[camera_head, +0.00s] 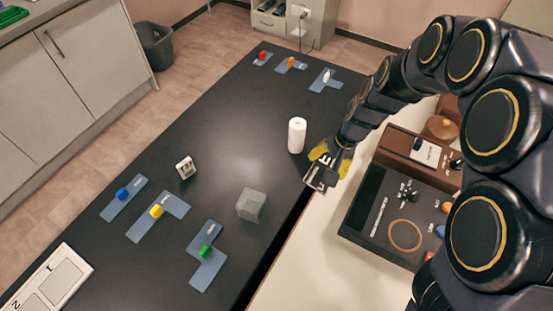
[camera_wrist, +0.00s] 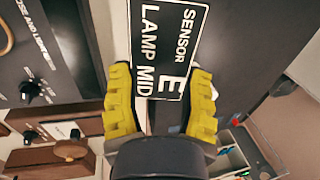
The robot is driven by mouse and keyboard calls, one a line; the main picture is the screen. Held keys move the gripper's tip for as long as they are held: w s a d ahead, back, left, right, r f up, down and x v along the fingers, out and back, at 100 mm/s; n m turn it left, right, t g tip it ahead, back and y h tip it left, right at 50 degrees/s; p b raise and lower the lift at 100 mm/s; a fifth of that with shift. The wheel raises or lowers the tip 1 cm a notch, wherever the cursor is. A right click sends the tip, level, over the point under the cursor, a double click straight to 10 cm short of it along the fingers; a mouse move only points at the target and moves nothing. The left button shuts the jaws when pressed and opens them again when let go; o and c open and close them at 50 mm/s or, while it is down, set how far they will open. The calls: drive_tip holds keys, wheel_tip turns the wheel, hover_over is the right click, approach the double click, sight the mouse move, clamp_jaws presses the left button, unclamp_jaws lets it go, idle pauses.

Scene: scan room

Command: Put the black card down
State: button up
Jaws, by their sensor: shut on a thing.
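The black card (camera_wrist: 170,48) has a white border and white lettering reading "SENSOR E LAMP MID" in the wrist view. It also shows in the head view (camera_head: 318,176), tilted, at the right edge of the black table (camera_head: 275,100). My gripper (camera_wrist: 160,88) has yellow fingers on either side of the card and is shut on it. In the head view my gripper (camera_head: 331,162) is near the table's right edge, beside the white cylinder. Its fingers hide part of the card, and its height above the table is hard to tell.
A white cylinder (camera_head: 297,135) stands close by on the table. A dark control panel (camera_head: 380,240) is to the right. The table's middle is mostly clear.

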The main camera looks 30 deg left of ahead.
drive_tip(key=s+a, duration=0.3)
drive_tip(key=a, duration=0.4)
drive_tip(key=s+a, duration=0.3)
drive_tip(key=a, duration=0.4)
drive_tip(key=w+a+f, duration=0.8)
drive_tip(key=shift+a+f, duration=0.25)
drive_tip(key=shift+f, duration=0.15)
drive_tip(key=shift+w+a+f, duration=0.4)
drive_tip(key=shift+f, duration=0.25)
drive_tip(key=shift+d+x, duration=0.1)
drive_tip(key=shift+x, duration=0.7)
drive_tip(key=shift+d+x, duration=0.15)
drive_tip(key=shift+x, duration=0.65)
drive_tip(key=shift+w+f, duration=0.1)
drive_tip(key=shift+f, duration=0.05)
drive_tip(key=o, duration=0.9)
